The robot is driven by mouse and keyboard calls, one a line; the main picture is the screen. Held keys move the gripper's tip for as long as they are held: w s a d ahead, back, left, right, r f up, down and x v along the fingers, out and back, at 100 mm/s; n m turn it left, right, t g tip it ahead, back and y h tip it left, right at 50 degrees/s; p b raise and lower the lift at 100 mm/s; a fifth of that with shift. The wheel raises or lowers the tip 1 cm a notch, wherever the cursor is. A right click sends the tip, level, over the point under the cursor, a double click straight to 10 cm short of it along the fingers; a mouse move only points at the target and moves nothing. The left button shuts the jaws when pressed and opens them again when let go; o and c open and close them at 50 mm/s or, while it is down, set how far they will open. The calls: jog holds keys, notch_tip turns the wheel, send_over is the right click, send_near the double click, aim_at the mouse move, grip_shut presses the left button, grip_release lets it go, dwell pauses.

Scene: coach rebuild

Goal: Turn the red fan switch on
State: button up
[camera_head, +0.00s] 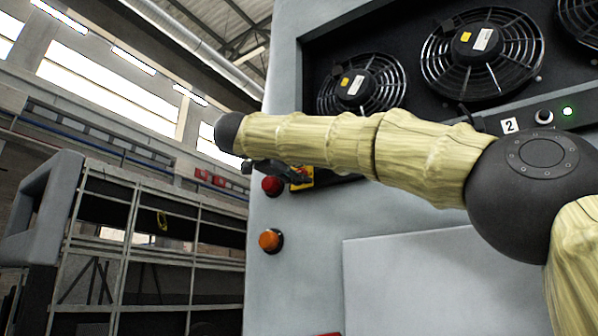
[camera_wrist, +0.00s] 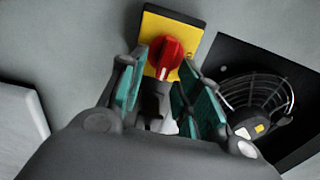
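The red fan switch (camera_wrist: 166,57) is a rotary knob on a yellow plate (camera_wrist: 155,24) on the grey panel, near the top centre of the wrist view. Its white mark points down toward my gripper. In the head view only part of the yellow plate (camera_head: 303,181) shows below my arm; the knob is hidden or too small to make out. My gripper (camera_wrist: 163,66) is open, with its teal-padded fingers apart on either side of the knob's lower part. I cannot tell whether either finger touches it. My gripper also shows dark beside the plate in the head view (camera_head: 284,172).
A red round button (camera_head: 271,186) and an orange one (camera_head: 270,240) are on the cabinet left of and below the switch. Caged fans (camera_head: 481,55) sit in a dark recess above; one shows right in the wrist view (camera_wrist: 256,101).

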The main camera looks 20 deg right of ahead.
jog(key=v, duration=1.2)
jog(key=shift+d, duration=0.15)
